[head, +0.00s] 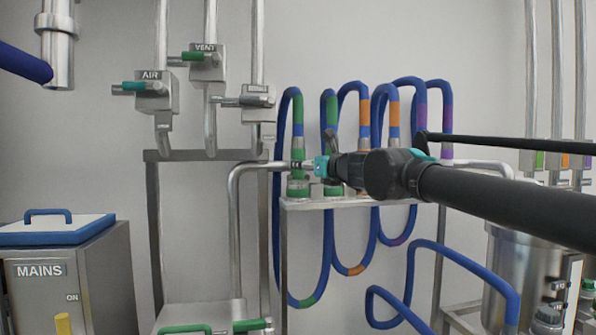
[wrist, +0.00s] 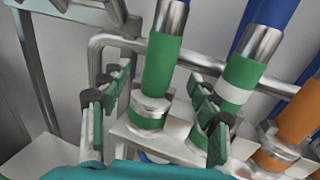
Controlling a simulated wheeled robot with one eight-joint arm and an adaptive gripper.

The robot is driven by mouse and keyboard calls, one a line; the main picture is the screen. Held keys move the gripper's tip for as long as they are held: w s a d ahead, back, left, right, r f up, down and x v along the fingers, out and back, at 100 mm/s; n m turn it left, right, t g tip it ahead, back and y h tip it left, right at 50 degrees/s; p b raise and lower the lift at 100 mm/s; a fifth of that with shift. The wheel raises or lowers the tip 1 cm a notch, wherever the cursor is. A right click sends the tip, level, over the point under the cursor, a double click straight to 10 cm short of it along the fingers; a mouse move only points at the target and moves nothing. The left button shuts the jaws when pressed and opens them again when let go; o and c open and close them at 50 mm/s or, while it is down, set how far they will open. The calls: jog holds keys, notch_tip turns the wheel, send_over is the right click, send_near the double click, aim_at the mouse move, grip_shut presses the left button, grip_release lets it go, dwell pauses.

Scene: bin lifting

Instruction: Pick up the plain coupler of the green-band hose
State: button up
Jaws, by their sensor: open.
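The green-band hose arches over the rack, with one green-sleeved end (head: 298,108) at the far left and another (head: 331,108) beside it. In the wrist view, the left coupler has a solid green sleeve (wrist: 162,65) and stands upright in a silver socket. The other coupler (wrist: 240,82) has a white ring across its green and stands to its right. My gripper (head: 315,167) is open at the left end of the rack. In the wrist view, its fingers (wrist: 158,100) lie either side of the plain coupler. Whether they touch it cannot be told.
The rack shelf (head: 350,202) carries several more couplers, orange (head: 393,115) and purple (head: 447,122), right of the green ones. A bent steel pipe (head: 234,220) runs close on the left. Valves and the MAINS box (head: 75,280) stand farther left.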

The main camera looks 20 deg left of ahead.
jog(key=shift+x, duration=3.2)
jog(key=shift+f, duration=0.1)
jog(key=shift+s, duration=0.1)
grip_shut()
